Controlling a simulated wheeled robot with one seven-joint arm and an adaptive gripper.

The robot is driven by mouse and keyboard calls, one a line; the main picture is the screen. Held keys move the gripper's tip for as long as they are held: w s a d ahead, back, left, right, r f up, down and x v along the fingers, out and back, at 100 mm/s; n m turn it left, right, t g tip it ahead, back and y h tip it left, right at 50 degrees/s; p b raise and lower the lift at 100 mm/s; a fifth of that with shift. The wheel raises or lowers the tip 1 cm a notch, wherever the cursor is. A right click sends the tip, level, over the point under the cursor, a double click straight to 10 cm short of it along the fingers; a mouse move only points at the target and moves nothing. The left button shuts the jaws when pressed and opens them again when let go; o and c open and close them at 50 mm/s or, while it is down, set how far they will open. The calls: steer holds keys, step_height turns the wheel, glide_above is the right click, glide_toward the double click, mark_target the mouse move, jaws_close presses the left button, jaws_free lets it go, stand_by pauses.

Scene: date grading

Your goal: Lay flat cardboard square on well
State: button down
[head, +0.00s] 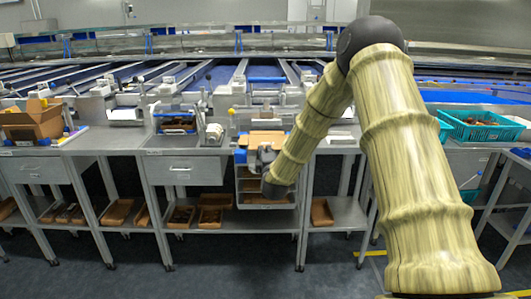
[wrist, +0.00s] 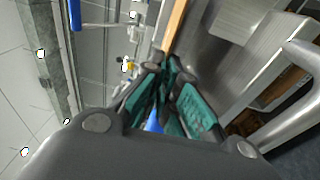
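My gripper (head: 266,158) is at the front edge of the bench, to the left of my bent arm in the head view. In the wrist view its teal-padded fingers (wrist: 165,72) close together at the tips. A thin tan strip, which looks like the cardboard square (wrist: 174,25) seen edge-on, runs out from between the fingertips. In the head view a tan panel (head: 266,139) shows just beyond the gripper, looking level. The gripper hides part of what lies there. I cannot clearly make out the well or whether the cardboard touches anything.
The steel bench (head: 198,141) runs across, with small devices standing on it. A brown carton (head: 32,124) is at far left and a teal crate (head: 480,130) at right. Brown trays (head: 180,216) lie on the lower shelf. Blue parts (head: 240,156) are beside my gripper.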

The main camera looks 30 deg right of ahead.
steer(key=shift+f+b, duration=0.35)
steer(key=shift+f, duration=0.45)
stand_by(0.9)
steer(key=c, duration=1.6)
jaws_free()
steer(key=shift+o, duration=0.2)
